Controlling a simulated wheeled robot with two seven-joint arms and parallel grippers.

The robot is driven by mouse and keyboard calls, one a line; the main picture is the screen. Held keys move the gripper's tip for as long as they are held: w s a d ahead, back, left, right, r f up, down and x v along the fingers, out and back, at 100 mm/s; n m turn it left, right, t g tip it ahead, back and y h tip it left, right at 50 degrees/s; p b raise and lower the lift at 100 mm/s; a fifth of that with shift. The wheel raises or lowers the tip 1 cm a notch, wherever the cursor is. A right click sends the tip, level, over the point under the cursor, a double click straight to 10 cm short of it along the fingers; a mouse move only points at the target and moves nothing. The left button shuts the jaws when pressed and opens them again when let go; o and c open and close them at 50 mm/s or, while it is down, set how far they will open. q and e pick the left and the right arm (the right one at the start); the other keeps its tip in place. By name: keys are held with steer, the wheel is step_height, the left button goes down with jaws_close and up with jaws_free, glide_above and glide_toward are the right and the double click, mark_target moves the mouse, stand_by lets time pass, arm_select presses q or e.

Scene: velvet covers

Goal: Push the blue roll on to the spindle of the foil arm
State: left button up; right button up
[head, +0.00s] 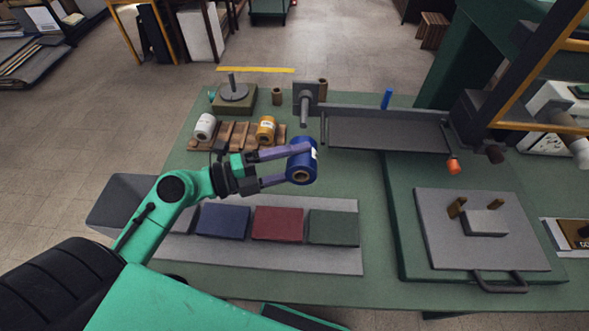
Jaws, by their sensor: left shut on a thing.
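The foil arm has an upright grey plate (306,92) at the table's back. A short grey spindle (304,112) sticks out from the plate toward me. The spindle is bare, and the roll is apart from it, nearer to me. My right gripper is not in view.
A wooden rack (235,136) holds a white roll (205,126) and a gold roll (266,129) to the left. Blue, red and green covers (278,223) lie on a grey mat (340,262). A long grey tray (388,132) extends right of the spindle.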

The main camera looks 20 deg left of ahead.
arm_select(q)
steer(key=shift+w+a+f+b, duration=0.15)
steer(key=shift+w+b, duration=0.3)
steer(key=shift+b, duration=0.15)
steer(key=shift+w+a+f+b, duration=0.1)
steer(key=shift+w+b, duration=0.3)
steer(key=shift+b, duration=0.2)
steer(key=shift+w+r, duration=0.1)
steer(key=shift+w, duration=0.1)
steer(key=shift+w+a+b, duration=0.3)
steer(key=shift+w+b, duration=0.05)
steer(key=shift+w, duration=0.55)
steer(key=shift+b, duration=0.85)
steer(key=shift+b, duration=0.3)
steer(key=shift+b, duration=0.35)
